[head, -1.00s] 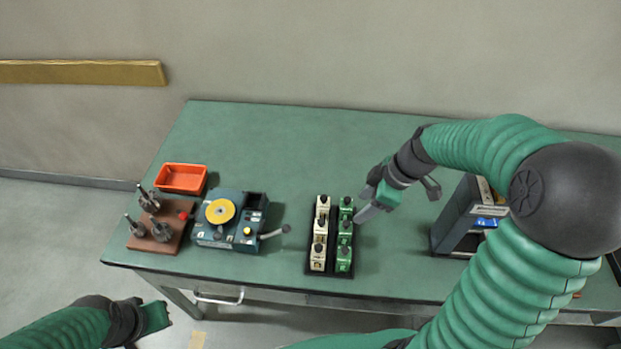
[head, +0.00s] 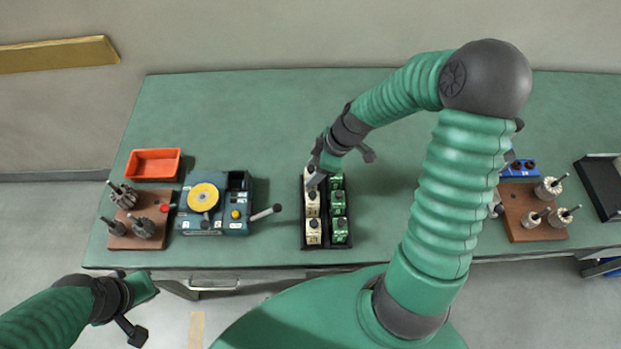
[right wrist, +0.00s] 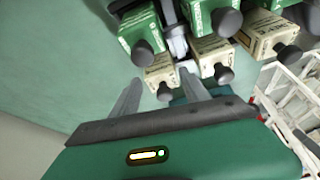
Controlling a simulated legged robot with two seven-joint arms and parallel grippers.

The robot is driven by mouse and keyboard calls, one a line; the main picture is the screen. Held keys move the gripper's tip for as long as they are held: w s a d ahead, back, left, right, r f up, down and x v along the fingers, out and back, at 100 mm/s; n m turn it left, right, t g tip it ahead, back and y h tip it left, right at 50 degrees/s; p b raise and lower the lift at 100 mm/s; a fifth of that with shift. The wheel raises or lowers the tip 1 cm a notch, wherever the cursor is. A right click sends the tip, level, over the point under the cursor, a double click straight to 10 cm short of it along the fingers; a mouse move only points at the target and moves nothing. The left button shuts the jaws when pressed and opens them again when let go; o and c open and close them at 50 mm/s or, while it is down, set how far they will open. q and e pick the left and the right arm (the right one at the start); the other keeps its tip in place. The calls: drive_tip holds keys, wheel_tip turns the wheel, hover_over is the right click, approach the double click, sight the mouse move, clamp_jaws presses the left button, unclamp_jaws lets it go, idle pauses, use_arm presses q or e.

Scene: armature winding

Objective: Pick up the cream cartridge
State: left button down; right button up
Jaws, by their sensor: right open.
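Cream cartridges with black knobs stand in the left column of a black tray (head: 326,246); the front cream cartridge (head: 313,233) and middle one (head: 312,205) show clearly. The rear cream cartridge (head: 309,178) is partly hidden by my right gripper (head: 316,177), which is over that end of the tray. In the right wrist view, the open right fingers (right wrist: 160,88) point at the nearest cream cartridge (right wrist: 160,70), its knob lying between them; contact cannot be told. My left gripper (head: 143,308) is away from the tray, beyond the table's front edge; its jaw state is unclear.
Green cartridges (head: 339,229) fill the tray's right column, close beside the cream ones. A winding machine (head: 218,218) with a yellow disc and a side lever stands left. An orange bin (head: 154,163) and a brown tool block (head: 126,240) are further left. Another brown block (head: 525,230) stands right.

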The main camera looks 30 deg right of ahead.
sight(307, 177)
drive_tip(key=x, duration=0.3)
drive_tip(key=shift+s+a+f, duration=0.1)
drive_tip(key=shift+a+f, duration=0.15)
drive_tip(key=shift+a, duration=0.2)
drive_tip(key=shift+f, duration=0.15)
drive_tip(key=shift+d, duration=0.1)
drive_tip(key=c, duration=0.6)
clamp_jaws()
